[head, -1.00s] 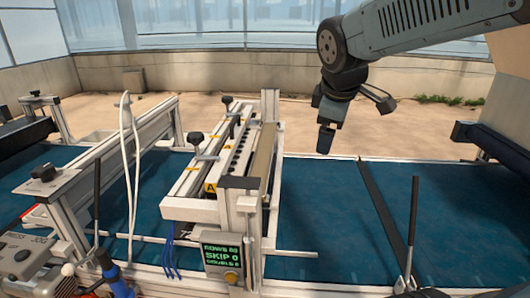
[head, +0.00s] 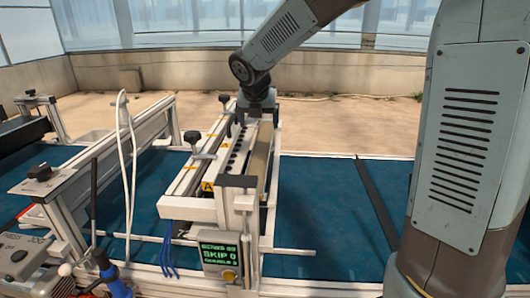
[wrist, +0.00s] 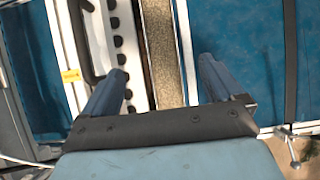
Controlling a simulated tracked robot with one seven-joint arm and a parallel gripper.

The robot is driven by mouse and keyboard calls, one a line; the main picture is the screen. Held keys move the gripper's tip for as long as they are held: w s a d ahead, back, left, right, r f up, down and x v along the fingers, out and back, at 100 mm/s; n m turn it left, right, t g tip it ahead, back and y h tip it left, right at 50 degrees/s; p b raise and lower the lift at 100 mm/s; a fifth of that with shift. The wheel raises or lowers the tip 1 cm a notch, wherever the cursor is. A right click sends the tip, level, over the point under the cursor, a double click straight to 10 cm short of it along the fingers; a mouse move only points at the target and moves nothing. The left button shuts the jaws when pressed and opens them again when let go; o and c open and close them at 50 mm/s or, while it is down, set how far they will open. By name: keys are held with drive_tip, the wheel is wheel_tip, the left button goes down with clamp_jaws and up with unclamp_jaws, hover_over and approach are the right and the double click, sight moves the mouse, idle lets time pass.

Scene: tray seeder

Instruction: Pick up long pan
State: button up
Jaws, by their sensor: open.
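The long pan looks like the narrow, tan-filled trough (head: 261,158) along the right side of the seeder frame in the head view. It also shows in the wrist view as a speckled tan strip (wrist: 162,45). My gripper (wrist: 165,67) is open, with one blue finger on each side of the strip's line. The left finger lies over the white rail with black knobs, and the right finger is over the blue belt. In the head view my gripper (head: 256,110) is over the far part of the seeder, its fingertips partly hidden. Contact with the pan cannot be told.
The white rail with black knobs (wrist: 119,42) runs close along the pan's left side. A black clamp knob (head: 193,138) and a control box with a green display (head: 220,255) are on the seeder frame. The blue belt (head: 318,195) is clear to the right.

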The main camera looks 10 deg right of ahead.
approach(262, 150)
drive_tip(key=shift+w+f, duration=0.45)
drive_tip(key=shift+f, duration=0.05)
drive_tip(key=shift+x, duration=2.65)
drive_tip(key=shift+s+f, duration=0.1)
drive_tip(key=shift+s, duration=0.1)
drive_tip(key=c, duration=1.1)
drive_tip(key=shift+c, duration=0.2)
